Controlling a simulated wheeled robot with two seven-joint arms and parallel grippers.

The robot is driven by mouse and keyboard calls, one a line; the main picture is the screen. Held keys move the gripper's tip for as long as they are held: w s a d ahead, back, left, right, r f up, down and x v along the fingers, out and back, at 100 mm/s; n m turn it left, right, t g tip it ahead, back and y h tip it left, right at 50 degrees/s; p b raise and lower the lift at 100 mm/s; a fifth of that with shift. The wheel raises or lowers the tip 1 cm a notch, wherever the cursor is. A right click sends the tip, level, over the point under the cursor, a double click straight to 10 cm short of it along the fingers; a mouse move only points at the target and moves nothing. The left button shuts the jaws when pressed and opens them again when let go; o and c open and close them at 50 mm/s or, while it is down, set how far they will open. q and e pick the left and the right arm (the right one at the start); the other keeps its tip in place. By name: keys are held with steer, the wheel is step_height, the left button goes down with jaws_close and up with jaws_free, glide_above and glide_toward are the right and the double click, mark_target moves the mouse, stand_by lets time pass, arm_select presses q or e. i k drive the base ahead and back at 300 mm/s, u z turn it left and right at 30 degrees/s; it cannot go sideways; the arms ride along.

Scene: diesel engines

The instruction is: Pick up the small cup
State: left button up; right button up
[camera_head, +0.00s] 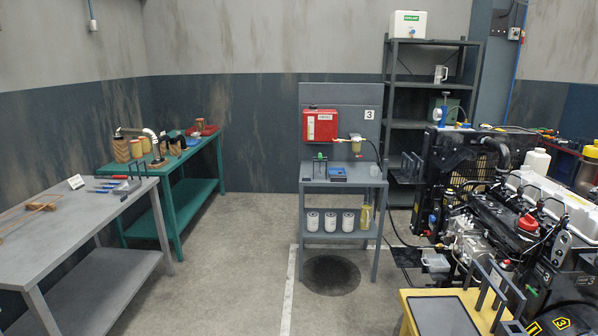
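A small grey cup-like container (374,171) stands at the right end of the top of the grey stand in the middle; it is too small to make out clearly. A clear jug-like vessel with a handle (440,74) stands on the dark shelf rack at the back. A small translucent container (435,262) sits low by the front of the engine. I cannot tell for sure which of these is the small cup. Neither of my grippers shows in the head view.
A grey table (70,222) and a green bench (182,194) stand at left. The middle stand (342,181) holds several white filters below. The engine (500,215) and a yellow table (408,312) fill the right. Open floor (235,265) lies between.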

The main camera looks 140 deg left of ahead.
mark_target(374, 171)
steer(key=u, duration=2)
steer(key=i, duration=6.4)
steer(key=u, duration=2.4)
steer(key=i, duration=3.1)
